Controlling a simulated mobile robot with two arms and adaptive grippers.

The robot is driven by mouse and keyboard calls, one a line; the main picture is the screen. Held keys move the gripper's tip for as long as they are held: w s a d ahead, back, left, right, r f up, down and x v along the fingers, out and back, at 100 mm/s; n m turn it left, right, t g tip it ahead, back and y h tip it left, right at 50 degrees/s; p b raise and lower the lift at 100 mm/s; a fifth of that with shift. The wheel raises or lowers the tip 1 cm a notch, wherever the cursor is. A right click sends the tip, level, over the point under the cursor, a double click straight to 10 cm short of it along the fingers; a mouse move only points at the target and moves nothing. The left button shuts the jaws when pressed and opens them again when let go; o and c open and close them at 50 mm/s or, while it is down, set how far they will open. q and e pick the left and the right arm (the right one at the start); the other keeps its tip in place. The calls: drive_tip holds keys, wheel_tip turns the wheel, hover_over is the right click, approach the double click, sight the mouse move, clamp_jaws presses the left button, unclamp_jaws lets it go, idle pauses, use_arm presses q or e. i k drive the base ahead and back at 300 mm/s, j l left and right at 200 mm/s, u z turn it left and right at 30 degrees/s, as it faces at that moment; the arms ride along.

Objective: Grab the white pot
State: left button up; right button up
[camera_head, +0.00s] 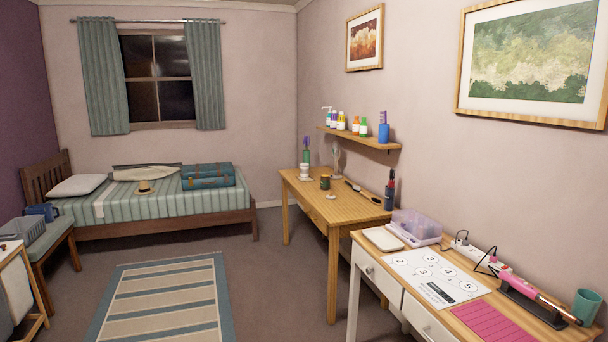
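A small white pot (304,172) appears to stand on the far end of the wooden table (352,212) by the right wall. It is small in the picture and its details are hard to tell. Another small pale item (331,196) lies nearer the table's left edge; I cannot tell exactly what it is. Neither of my grippers shows in the head view.
The wooden table also holds a dark jar (325,182), a green bottle (306,156) and brushes. A nearer white-fronted desk (376,276) holds a numbered sheet (437,277) and styling tools. A striped rug (165,305) lies on open floor; a bed (150,210) stands behind.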

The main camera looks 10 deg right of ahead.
sight(304, 166)
drive_tip(key=i, duration=1.5)
drive_tip(key=i+l, duration=0.1)
drive_tip(key=i, duration=1.4)
drive_tip(key=i+j, duration=0.1)
drive_tip(key=i, duration=0.5)
drive_tip(key=i+z, duration=0.1)
drive_tip(key=i, duration=0.5)
drive_tip(key=i+j, duration=0.2)
drive_tip(key=i, duration=0.4)
drive_tip(key=l+z, duration=0.05)
